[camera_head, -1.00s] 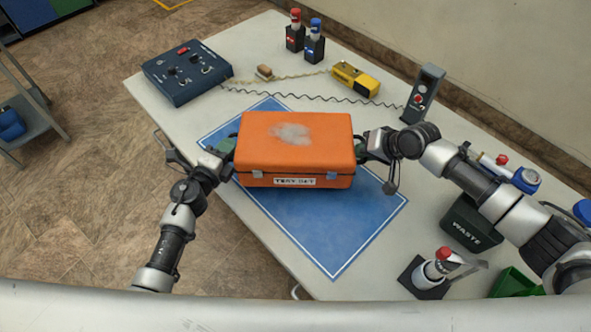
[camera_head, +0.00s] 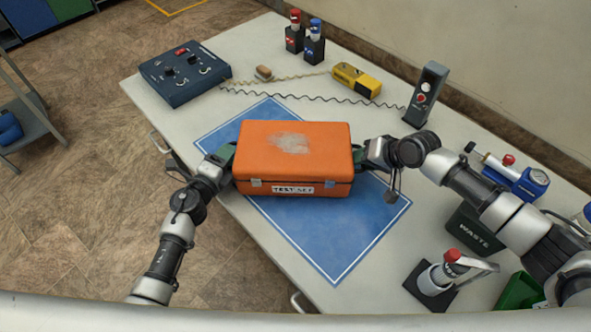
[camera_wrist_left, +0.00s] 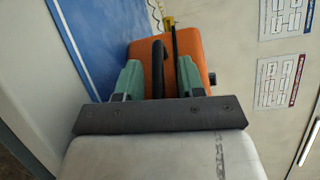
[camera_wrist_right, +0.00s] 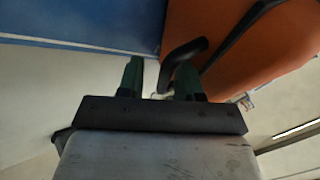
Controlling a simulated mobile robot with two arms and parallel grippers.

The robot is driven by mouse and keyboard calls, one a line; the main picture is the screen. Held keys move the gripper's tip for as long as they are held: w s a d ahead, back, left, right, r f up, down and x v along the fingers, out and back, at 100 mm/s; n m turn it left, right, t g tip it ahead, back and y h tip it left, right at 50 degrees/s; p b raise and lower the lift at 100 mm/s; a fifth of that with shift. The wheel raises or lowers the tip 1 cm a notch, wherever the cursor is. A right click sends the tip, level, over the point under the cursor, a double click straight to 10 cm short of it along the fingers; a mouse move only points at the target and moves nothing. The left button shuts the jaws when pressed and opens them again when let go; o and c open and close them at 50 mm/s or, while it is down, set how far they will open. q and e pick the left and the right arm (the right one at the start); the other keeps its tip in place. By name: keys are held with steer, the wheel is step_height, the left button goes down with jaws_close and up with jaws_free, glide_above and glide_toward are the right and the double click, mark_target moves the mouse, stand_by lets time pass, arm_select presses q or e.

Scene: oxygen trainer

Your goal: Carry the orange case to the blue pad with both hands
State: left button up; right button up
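The orange case (camera_head: 293,155) is level over the upper-left part of the blue pad (camera_head: 340,235); I cannot be sure from this angle that its underside touches the pad. Its left end is at the pad's left border. My left gripper (camera_head: 222,158) is at the case's left end. In the left wrist view, its green fingers stand apart with the black handle (camera_wrist_left: 158,68) between them and gaps on both sides. My right gripper (camera_head: 362,155) is at the right end. In the right wrist view, its fingers are apart, with the right handle (camera_wrist_right: 183,58) near one finger.
The pad's front part is bare.

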steer(key=shift+a+r, duration=0.1)
steer(key=shift+a, duration=0.05)
arm_select(q)
steer(key=v, duration=0.7)
steer(key=shift+s+a, duration=0.15)
steer(key=shift+s, duration=0.2)
arm_select(e)
steer(key=shift+r, duration=0.15)
arm_select(q)
steer(key=shift+s, duration=0.1)
arm_select(e)
step_height(320, 180, up, 10)
steer(key=shift+f, duration=0.15)
arm_select(q)
steer(key=shift+s+a, duration=0.1)
steer(key=shift+a, duration=0.05)
arm_select(e)
steer(key=shift+f, duration=0.1)
